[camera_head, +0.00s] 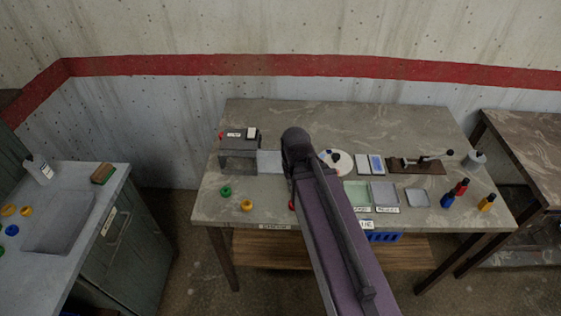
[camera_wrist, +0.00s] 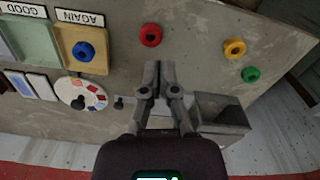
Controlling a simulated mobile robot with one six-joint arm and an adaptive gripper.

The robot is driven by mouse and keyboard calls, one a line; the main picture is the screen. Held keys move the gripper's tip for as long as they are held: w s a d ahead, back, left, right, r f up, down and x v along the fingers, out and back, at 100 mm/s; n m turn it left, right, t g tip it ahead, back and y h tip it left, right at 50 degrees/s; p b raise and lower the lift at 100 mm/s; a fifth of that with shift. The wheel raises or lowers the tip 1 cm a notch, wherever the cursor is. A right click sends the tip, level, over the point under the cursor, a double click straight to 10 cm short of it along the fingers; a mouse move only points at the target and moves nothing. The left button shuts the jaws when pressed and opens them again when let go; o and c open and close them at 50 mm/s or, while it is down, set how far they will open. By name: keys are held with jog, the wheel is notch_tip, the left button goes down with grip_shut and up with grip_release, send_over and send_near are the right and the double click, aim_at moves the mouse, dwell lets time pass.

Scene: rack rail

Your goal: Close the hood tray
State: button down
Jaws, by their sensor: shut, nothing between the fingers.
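The hood is a dark grey box (camera_head: 238,158) at the back left of the bench in the head view, with a label on top. A pale tray (camera_head: 269,163) sticks out from its right side, so it stands open. In the wrist view the box (camera_wrist: 220,112) lies right of my gripper. A light patch of the tray (camera_wrist: 160,122) shows between the finger links. My gripper (camera_wrist: 159,66) is shut and empty, over or beside the tray; its height is unclear. A dark knob (camera_wrist: 118,103) shows just left of the fingers, perhaps the tray's handle. My arm hides this area in the head view.
A white disc with coloured spots (camera_wrist: 80,92) lies left of my gripper in the wrist view. Red (camera_wrist: 150,35), yellow (camera_wrist: 234,48) and green (camera_wrist: 250,74) rings lie on the bench. Small labelled trays (camera_head: 383,194) and bottles (camera_head: 461,187) stand on the right.

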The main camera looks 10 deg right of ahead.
jog(key=w+d+f+m+t+y+b, duration=0.1)
jog(key=w+d+f+m+y+b, duration=0.1)
jog(key=w+d+m, duration=0.6)
jog(key=w+d+f+m+t+y+b, duration=0.2)
jog(key=w+d+m+y+b, duration=0.3)
jog(key=w+d+m, duration=0.4)
jog(key=d+m+b, duration=0.1)
jog(key=d+m, duration=0.4)
jog(key=d, duration=0.3)
jog(key=shift+w+d+m, duration=0.2)
jog(key=shift+d+m, duration=0.2)
jog(key=shift+a+f+b, duration=0.1)
jog(key=shift+f+b, duration=0.1)
jog(key=shift+b, duration=0.2)
jog(key=b+x, duration=0.7)
jog(key=x, duration=0.2)
jog(key=shift+w+a+f+b, duration=0.2)
jog(key=shift+a+b, duration=0.1)
jog(key=shift+w+a+f, duration=0.1)
jog(key=shift+w+a, duration=0.2)
jog(key=shift+a, duration=0.3)
jog(key=shift+w+a+f, duration=0.1)
jog(key=shift+w+a, duration=0.15)
jog(key=shift+a, duration=0.4)
jog(key=shift+w+a, duration=0.3)
jog(key=shift+a, duration=0.3)
